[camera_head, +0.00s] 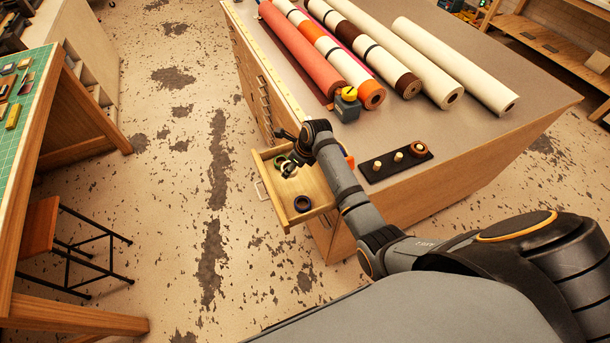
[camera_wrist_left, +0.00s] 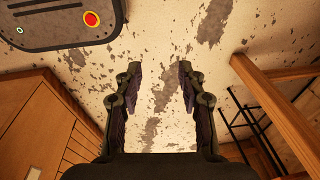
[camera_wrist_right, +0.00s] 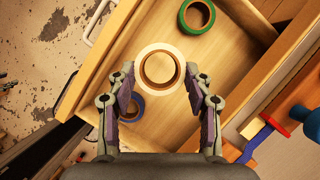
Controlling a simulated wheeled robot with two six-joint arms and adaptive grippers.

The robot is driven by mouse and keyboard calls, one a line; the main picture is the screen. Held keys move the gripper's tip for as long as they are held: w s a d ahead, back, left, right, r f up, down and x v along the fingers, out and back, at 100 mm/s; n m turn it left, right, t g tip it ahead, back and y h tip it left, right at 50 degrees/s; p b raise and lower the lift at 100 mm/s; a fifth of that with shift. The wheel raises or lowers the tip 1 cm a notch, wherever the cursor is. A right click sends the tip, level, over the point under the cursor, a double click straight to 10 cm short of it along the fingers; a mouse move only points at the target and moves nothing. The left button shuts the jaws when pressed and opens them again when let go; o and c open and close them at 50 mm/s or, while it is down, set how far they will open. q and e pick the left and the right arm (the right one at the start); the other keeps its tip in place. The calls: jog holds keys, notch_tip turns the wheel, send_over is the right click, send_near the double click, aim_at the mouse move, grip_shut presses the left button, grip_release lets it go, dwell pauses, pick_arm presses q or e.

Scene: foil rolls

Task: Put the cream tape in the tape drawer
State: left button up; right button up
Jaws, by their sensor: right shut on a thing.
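The cream tape (camera_wrist_right: 158,48) is a pale ring with a brown core, held between the fingers of my right gripper (camera_wrist_right: 163,85). In the right wrist view it is over the floor of the open wooden tape drawer (camera_wrist_right: 187,117); its height above the floor is hard to tell. In the head view my right gripper (camera_head: 289,166) is over the drawer (camera_head: 314,211), which is pulled out of the cabinet. My left gripper (camera_wrist_left: 158,75) is open and empty above the floor, out of the head view.
A green tape (camera_wrist_right: 183,16) and a blue tape (camera_wrist_right: 138,113) lie in the drawer. A black peg board (camera_head: 378,172) with a brown tape (camera_head: 419,148) stands on the counter (camera_head: 470,150), near several long rolls. A workbench (camera_head: 38,130) and stool (camera_head: 40,232) are at left.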

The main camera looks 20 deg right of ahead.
notch_tip(320, 180, down, 4)
jog(key=shift+d+r, duration=0.1)
jog(key=shift+r, duration=0.15)
jog(key=shift+f, duration=0.15)
notch_tip(320, 180, down, 4)
pick_arm(q)
jog(key=shift+s+d+r, duration=0.1)
jog(key=shift+s+d, duration=0.4)
jog(key=shift+s, duration=0.4)
pick_arm(e)
jog(key=shift+s, duration=0.1)
jog(key=o, duration=1.1)
jog(key=shift+o, duration=0.2)
jog(key=shift+r, duration=0.2)
pick_arm(q)
jog(key=shift+s+r, duration=0.15)
pick_arm(e)
jog(key=v, duration=1.1)
jog(key=shift+r, duration=0.3)
jog(key=shift+s+d, duration=0.1)
jog(key=shift+d, duration=0.05)
